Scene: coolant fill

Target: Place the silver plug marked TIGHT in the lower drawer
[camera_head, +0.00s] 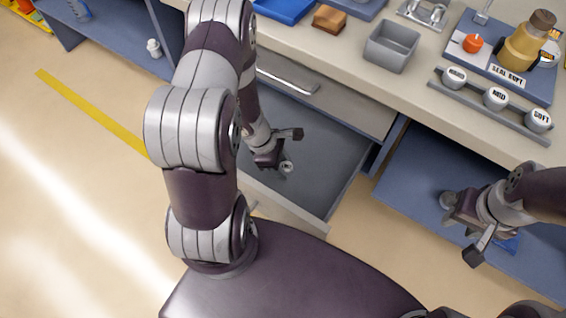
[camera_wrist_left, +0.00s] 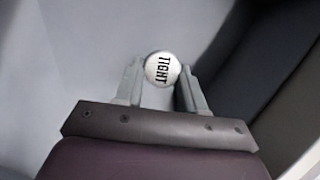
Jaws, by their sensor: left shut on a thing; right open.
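The silver plug (camera_wrist_left: 162,69) marked TIGHT sits between the fingertips of my left gripper (camera_wrist_left: 160,84) in the left wrist view, its lettered top facing the camera. In the head view the small plug (camera_head: 286,167) shows at the tip of my left gripper (camera_head: 280,158), inside the outline of the open lower drawer (camera_head: 285,211). I cannot tell whether the plug touches the drawer floor. My left arm hides part of the drawer. My right gripper (camera_head: 462,229) is open and apart from the drawer, at the right.
The upper drawer with a bar handle (camera_head: 288,80) is shut above the open one. On the bench stand a grey bin (camera_head: 391,46), a brown block (camera_head: 329,18) and a rail (camera_head: 490,105) with plugs marked HARD, MID and SOFT. A white piece (camera_head: 154,47) lies on the left shelf.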

